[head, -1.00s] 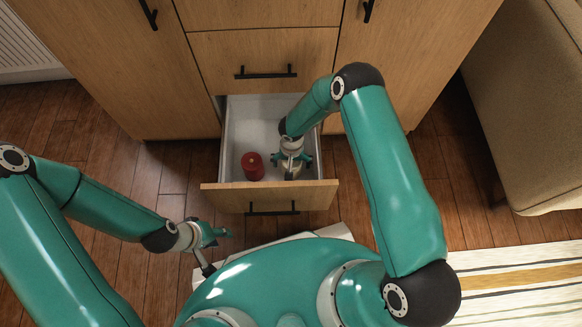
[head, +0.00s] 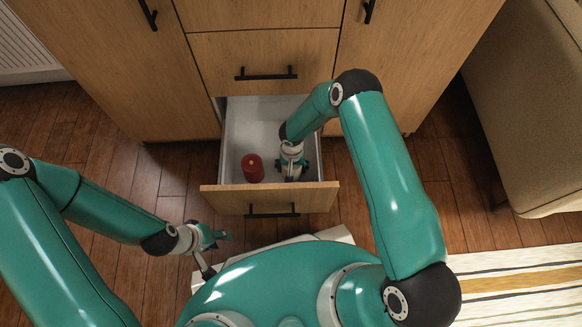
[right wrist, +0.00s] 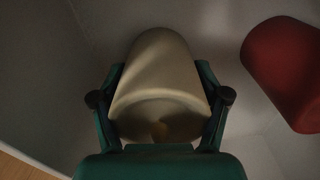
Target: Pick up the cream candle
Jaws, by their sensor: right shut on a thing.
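The cream candle (right wrist: 158,80) stands in the open drawer, between the two fingers of my right gripper (right wrist: 160,108) in the right wrist view. The fingers touch it on both sides. In the head view my right gripper (head: 291,170) reaches down into the right part of the drawer and hides most of the candle. My left gripper (head: 216,238) is outside the drawer, low and to its left, away from the candle. Its finger opening is not clear.
A red candle (head: 252,168) stands in the drawer left of the cream one; the right wrist view also shows it (right wrist: 288,72). The drawer front (head: 225,199) and side walls enclose both. A closed drawer (head: 262,55) is above. A sofa (head: 530,110) stands at right.

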